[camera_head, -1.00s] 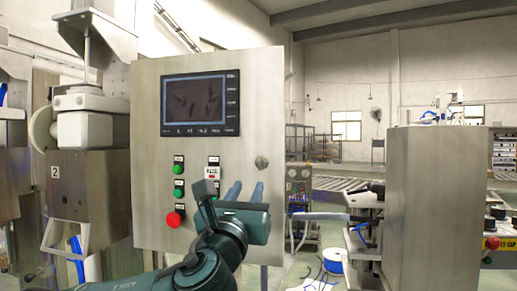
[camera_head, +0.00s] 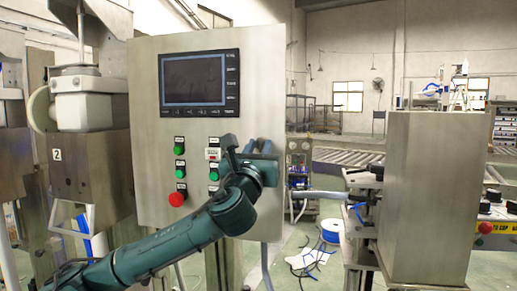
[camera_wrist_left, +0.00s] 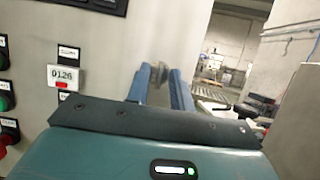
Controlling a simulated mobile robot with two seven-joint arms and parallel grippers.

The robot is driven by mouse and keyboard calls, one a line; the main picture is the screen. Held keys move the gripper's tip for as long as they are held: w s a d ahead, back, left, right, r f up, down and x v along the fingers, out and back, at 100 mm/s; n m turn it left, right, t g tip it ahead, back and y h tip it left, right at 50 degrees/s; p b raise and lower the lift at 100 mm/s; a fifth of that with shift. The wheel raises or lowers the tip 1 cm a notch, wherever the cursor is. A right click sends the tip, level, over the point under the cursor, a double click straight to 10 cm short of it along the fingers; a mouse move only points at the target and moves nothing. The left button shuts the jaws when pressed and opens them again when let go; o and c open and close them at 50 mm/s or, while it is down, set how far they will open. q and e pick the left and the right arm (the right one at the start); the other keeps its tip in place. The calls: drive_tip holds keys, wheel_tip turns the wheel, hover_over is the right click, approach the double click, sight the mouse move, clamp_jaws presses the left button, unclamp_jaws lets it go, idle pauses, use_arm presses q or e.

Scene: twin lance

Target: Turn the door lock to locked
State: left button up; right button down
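The door lock is a small metal knob (camera_wrist_left: 160,73) on the right side of the grey control cabinet door (camera_head: 262,90). In the head view my left gripper hides it. My left gripper (camera_head: 258,147) reaches up to the cabinet front from below. In the left wrist view its two blue fingers (camera_wrist_left: 158,80) stand apart, with the lock between or just beyond their tips. Whether they touch it I cannot tell. My right gripper is in neither view.
The cabinet carries a dark screen (camera_head: 194,80), green buttons, a red button (camera_head: 177,199) and a small display (camera_wrist_left: 66,77). A steel box (camera_head: 432,195) stands to the right.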

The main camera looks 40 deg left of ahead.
use_arm(q)
clamp_jaws()
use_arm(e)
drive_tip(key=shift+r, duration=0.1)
